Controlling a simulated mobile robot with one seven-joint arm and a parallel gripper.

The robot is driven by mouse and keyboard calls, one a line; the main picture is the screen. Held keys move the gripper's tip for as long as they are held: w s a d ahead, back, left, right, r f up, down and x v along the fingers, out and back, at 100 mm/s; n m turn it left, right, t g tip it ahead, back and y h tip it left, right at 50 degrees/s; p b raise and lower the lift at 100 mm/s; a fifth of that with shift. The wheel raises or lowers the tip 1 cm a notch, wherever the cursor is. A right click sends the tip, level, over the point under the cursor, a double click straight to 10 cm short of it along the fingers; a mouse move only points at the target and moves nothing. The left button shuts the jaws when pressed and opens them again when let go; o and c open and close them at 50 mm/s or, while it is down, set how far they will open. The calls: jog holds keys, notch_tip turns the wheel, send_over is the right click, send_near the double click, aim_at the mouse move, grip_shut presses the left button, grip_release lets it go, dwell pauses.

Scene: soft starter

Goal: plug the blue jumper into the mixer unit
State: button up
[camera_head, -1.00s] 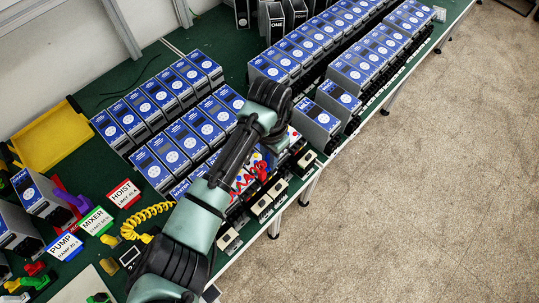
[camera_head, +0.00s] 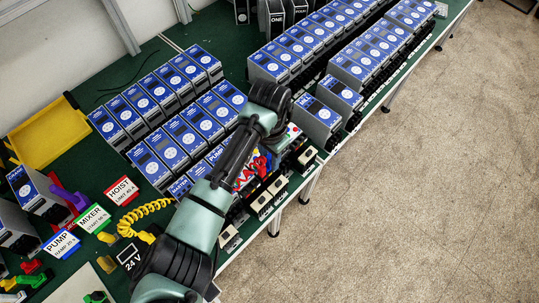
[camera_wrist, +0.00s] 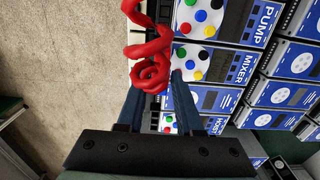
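The mixer unit (camera_wrist: 213,64) is a grey box with a blue label and a pale panel of coloured spots, between the pump unit (camera_wrist: 230,20) and the hoist unit (camera_wrist: 193,124) in the wrist view. My gripper (camera_wrist: 157,82) is in front of these panels, its two dark blue fingers apart. A coiled red cord (camera_wrist: 152,45) overlaps the space at the fingertips. Whether the fingers grip anything there is unclear. The red cord (camera_head: 246,172) also shows beside my arm in the head view. I cannot make out a blue jumper for certain.
Rows of blue-labelled units (camera_head: 170,145) fill the green table. At the left are a yellow tray (camera_head: 48,133), a yellow coiled cord (camera_head: 143,215), the MIXER sign (camera_head: 93,219) and several coloured pieces. Bare floor (camera_head: 430,200) lies to the right.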

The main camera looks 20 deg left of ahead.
aim_at(270, 157)
jog(key=shift+o, duration=1)
jog(key=shift+r, duration=0.15)
notch_tip(270, 157, up, 13)
jog(key=shift+b, duration=0.35)
